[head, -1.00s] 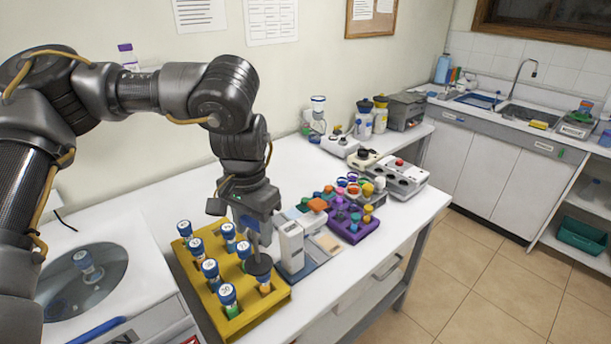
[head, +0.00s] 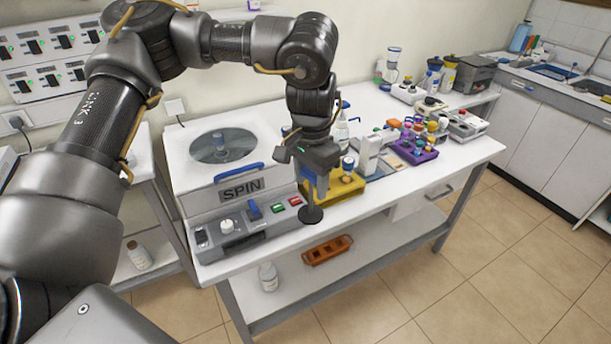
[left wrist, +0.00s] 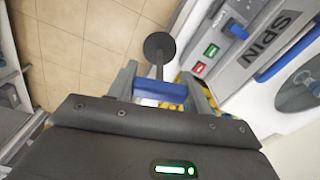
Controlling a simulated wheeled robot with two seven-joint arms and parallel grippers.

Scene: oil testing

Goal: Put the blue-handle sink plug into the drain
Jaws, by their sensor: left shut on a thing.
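My left gripper (head: 314,178) is shut on the blue handle (left wrist: 160,91) of the sink plug (head: 312,214), which also shows in the left wrist view (left wrist: 159,46). The plug has a thin dark stem and a round black disc, which hangs below the fingers in the head view. It is held in the air by the table's front edge, in front of the yellow rack. The sink counter (head: 565,81) is at the far right, partly cut off; the drain cannot be seen. My right gripper is out of view.
A SPIN centrifuge (head: 240,186) stands left of the plug. The yellow rack (head: 345,188) and purple rack (head: 418,152) are on the white table. An orange rack (head: 327,250) and a bottle (head: 268,277) are on the lower shelf. Tiled floor (head: 510,260) at right is open.

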